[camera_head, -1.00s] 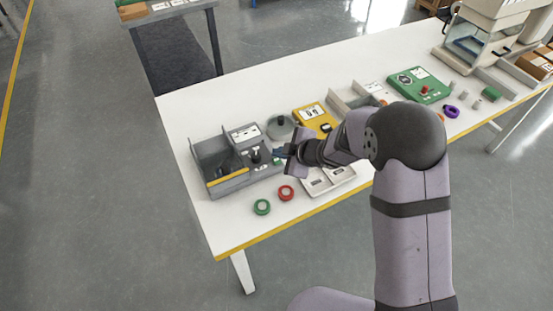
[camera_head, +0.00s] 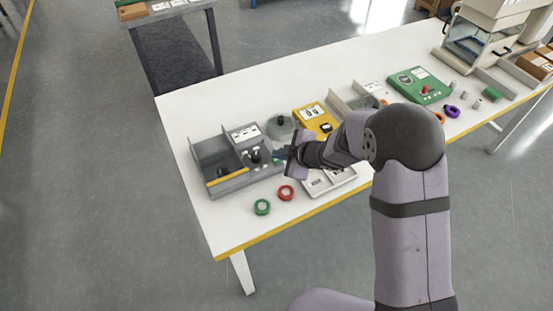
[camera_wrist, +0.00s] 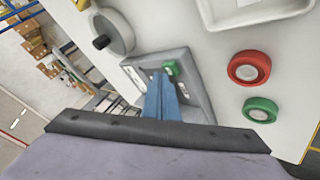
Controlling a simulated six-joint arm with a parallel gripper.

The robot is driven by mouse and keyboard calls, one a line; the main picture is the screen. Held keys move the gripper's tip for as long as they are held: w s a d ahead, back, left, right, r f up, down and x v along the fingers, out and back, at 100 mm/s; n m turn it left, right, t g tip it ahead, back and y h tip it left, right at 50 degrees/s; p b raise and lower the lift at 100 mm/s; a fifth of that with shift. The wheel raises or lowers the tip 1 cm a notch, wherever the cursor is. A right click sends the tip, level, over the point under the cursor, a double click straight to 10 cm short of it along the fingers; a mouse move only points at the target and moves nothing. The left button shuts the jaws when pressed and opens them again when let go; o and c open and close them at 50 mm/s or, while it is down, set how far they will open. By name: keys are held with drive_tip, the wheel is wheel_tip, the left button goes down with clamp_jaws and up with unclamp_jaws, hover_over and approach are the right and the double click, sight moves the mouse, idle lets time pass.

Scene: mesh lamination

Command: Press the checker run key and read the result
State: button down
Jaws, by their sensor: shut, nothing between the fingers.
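The grey station (camera_head: 235,186) stands at the left end of the white table. It has an open bin, a label plate and a black knob (camera_head: 255,157). A small green key (camera_head: 277,162) shows at its right side, and also in the wrist view (camera_wrist: 171,67) on a grey-framed unit. My gripper (camera_head: 281,153) is shut and empty, with its blue fingers close by the green key. The fingers (camera_wrist: 160,80) hide part of the unit in the wrist view. I cannot tell whether they touch the key. No result can be read.
A red ring (camera_head: 286,192) and a green ring (camera_head: 262,207) lie in front of the station. A white tray (camera_head: 318,190) is under my arm. A round grey pot (camera_head: 281,129), a yellow device (camera_head: 308,115) and a green device (camera_head: 411,81) stand further along.

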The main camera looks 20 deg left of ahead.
drive_tip(key=shift+f+b, duration=0.35)
drive_tip(key=shift+f, duration=0.15)
idle(0.7)
drive_tip(key=shift+r, duration=0.1)
drive_tip(key=shift+r+p, duration=0.85)
drive_tip(key=shift+p, duration=0.15)
wheel_tip(320, 180, up, 5)
drive_tip(key=p, duration=0.5)
idle(0.6)
